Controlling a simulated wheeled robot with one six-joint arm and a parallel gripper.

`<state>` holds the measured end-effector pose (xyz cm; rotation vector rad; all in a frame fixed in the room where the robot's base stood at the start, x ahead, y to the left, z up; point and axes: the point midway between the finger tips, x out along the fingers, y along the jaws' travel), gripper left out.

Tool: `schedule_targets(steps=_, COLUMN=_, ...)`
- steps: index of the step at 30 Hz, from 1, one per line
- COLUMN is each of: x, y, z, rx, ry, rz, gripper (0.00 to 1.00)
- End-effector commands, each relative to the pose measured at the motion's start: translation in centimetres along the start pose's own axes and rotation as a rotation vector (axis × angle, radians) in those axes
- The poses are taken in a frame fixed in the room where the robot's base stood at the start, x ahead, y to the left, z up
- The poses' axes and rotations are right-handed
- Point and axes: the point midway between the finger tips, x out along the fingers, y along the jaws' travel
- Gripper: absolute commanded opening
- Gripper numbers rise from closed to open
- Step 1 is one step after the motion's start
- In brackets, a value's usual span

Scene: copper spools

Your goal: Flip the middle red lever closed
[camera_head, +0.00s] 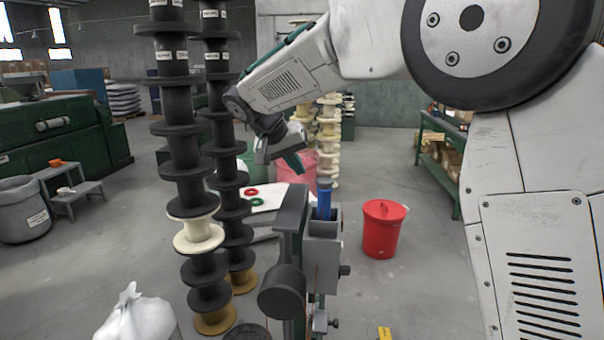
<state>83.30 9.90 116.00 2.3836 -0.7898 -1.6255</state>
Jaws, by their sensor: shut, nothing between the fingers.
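My gripper (292,161) hangs at the end of my arm near the middle of the view, fingers pointing down and to the right. It is shut and empty, and appears above and slightly left of the blue cylinder on the machine. The machine (291,222) is a narrow green and grey stand with a grey box (322,252) holding an upright blue cylinder (324,205). A dark round drum (282,291) sits on its near side. I cannot make out a middle red lever; only a thin reddish streak shows low on the machine.
Tall stacks of black spools (187,160) stand close on the left, with a cream spool (198,235) among them. A red bin (383,229) stands right of the machine. A white bag (136,315) is at lower left. Grey floor is clear between bin and green shelf (440,160).

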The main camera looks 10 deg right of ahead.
Motion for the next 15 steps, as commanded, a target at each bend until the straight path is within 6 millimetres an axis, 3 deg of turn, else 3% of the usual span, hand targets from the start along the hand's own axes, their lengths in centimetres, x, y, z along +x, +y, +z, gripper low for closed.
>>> schedule_targets(steps=9, x=5.9, y=0.0, z=0.1, rx=-0.002, ry=-0.002, rz=0.002, gripper=0.00)
schedule_targets(steps=15, x=8.1, y=0.0, z=0.1, rx=-0.001, ry=-0.001, rz=0.000, gripper=0.00)
